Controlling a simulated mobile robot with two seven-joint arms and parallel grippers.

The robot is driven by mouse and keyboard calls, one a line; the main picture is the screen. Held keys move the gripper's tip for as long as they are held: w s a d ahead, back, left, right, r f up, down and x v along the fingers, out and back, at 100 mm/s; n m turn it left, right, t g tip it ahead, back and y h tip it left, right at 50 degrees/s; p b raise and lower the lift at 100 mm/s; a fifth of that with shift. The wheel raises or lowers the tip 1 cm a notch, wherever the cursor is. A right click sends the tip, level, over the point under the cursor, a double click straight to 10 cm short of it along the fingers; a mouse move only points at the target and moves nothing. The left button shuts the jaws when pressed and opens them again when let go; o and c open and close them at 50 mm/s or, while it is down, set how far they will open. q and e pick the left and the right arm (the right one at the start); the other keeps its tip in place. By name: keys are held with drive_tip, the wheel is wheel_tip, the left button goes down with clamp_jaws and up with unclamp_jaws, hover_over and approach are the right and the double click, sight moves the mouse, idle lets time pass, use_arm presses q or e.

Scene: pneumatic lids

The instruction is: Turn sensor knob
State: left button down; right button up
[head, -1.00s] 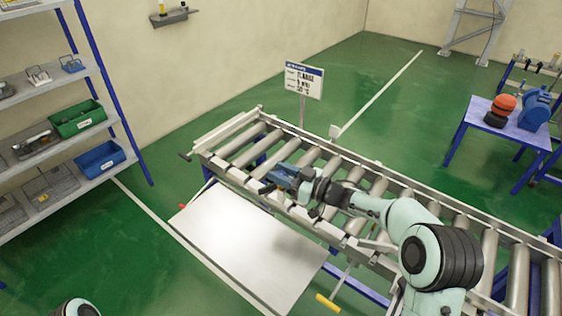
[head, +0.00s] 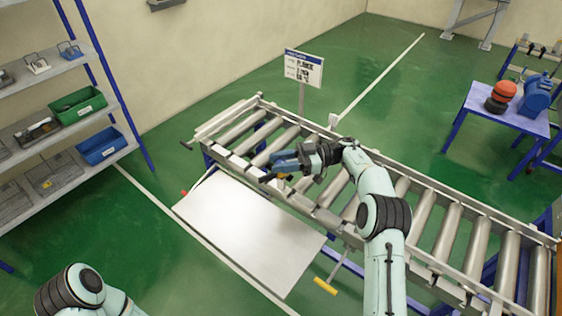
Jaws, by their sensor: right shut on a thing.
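My right gripper (head: 270,168) is at the near rail of the roller conveyor (head: 428,210), toward its left part. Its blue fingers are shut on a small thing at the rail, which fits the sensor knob. The fingers hide the knob, and its angle cannot be told. A small yellow part shows just below the gripper. My left gripper is out of view; only part of my left arm shows at the bottom left.
A pale flat panel (head: 250,232) lies below the near rail, with a yellow handle (head: 325,286) near its right corner. A sign (head: 304,68) stands behind the conveyor. Shelves with a green bin (head: 78,106) and a blue bin (head: 101,146) are at left. A blue-legged table (head: 520,118) is at right.

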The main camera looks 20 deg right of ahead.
drive_tip(key=shift+r+n+g, duration=0.15)
drive_tip(key=shift+n+g, duration=0.25)
drive_tip(key=shift+g, duration=0.1)
drive_tip(key=o, duration=0.9)
drive_tip(key=shift+o, duration=0.2)
drive_tip(key=shift+a, duration=0.1)
drive_tip(key=shift+m+t, duration=0.4)
drive_tip(key=shift+t, duration=0.1)
